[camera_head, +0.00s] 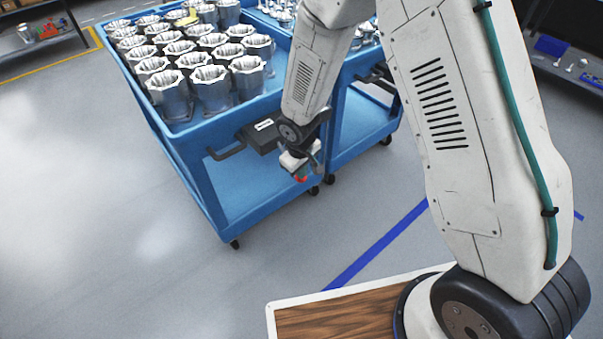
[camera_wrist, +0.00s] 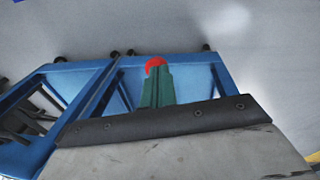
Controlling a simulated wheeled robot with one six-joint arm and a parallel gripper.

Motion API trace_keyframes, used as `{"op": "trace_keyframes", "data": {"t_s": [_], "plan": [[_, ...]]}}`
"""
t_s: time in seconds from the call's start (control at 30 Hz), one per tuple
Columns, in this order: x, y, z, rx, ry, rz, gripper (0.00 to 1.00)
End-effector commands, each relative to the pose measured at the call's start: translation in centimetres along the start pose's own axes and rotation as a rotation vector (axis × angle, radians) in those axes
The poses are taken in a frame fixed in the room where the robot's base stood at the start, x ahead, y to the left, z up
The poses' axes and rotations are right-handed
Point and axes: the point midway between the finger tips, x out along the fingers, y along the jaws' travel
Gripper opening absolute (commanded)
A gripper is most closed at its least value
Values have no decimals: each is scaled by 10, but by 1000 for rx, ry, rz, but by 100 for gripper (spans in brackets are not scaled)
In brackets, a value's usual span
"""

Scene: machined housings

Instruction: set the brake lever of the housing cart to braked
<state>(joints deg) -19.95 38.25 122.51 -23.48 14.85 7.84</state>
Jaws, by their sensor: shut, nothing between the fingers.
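The housing cart (camera_head: 205,131) is a blue cart at the left of the head view, with several silver housings (camera_head: 172,92) on its top. A red knob (camera_head: 301,179), likely the brake lever's end, shows at the cart's near right corner. The lever's shaft and setting cannot be made out. My gripper (camera_head: 305,172) points down at this corner, and its shut green fingers (camera_wrist: 156,85) show in the wrist view. The red knob (camera_wrist: 155,64) appears right at their tips, partly covered by them. Whether they touch it I cannot tell. Nothing is held.
A second blue cart (camera_head: 355,118) with small parts stands close against the right side of the housing cart. A black handle (camera_head: 226,154) and a dark box (camera_head: 262,134) stick out from the near end. The grey floor (camera_head: 90,210) at the left is clear.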

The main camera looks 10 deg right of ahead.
Motion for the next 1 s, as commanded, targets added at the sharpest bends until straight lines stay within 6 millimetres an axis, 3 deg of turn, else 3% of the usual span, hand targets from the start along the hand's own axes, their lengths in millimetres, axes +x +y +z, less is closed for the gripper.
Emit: {"op": "trace_keyframes", "data": {"t_s": [0.07,0.2,0.5,1.0], "plan": [[-20,1,-3,3,9,3,0],[-46,-1,18,4,6,3,0],[-88,-8,52,3,6,3,0],[-98,-10,62,2,5,3,0]]}}
